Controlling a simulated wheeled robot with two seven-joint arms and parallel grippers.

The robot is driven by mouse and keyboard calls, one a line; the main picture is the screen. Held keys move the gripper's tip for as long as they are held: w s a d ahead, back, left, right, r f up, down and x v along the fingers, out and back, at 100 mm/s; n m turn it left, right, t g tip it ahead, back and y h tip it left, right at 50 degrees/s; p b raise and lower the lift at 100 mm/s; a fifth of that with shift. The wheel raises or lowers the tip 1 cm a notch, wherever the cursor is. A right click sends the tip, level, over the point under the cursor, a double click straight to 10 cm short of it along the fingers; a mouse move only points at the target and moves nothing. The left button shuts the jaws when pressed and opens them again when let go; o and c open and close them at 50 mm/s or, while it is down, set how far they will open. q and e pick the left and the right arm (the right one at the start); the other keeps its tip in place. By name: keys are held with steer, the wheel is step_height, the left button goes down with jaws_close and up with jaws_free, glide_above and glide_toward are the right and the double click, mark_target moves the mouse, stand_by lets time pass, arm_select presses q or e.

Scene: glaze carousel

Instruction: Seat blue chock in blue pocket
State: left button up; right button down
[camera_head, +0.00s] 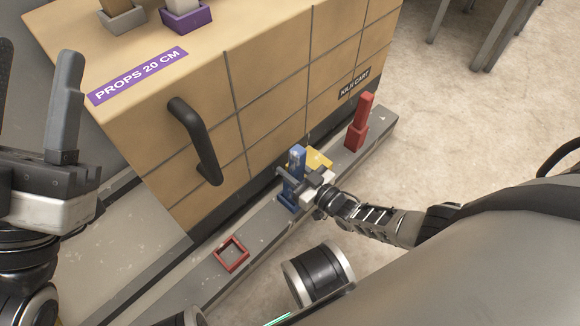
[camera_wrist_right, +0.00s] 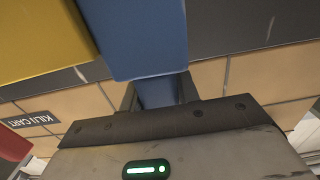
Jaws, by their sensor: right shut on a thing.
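The blue chock (camera_head: 297,157) stands upright over the grey ledge beside the cart, with a narrow upper part and a wider lower part. My right gripper (camera_head: 293,178) is shut on its narrow part. In the right wrist view the wide part of the blue chock (camera_wrist_right: 138,38) fills the top middle, with the narrow part between the fingers. My left gripper (camera_head: 36,75) is at the far left, open and empty, away from the chock.
A yellow piece (camera_head: 318,159) is close behind the blue chock. A red chock (camera_head: 359,122) stands further right on the ledge (camera_head: 265,228). An empty red square frame (camera_head: 232,254) lies nearer. The tiled cart (camera_head: 275,85) with a black handle (camera_head: 196,140) borders the ledge.

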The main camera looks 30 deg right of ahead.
mark_target(297, 154)
steer(key=shift+w+a, duration=0.15)
steer(key=shift+a, duration=0.25)
steer(key=shift+d+r+p, duration=0.1)
steer(key=shift+r+p, duration=1.25)
steer(key=shift+p, duration=0.05)
stand_by(0.9)
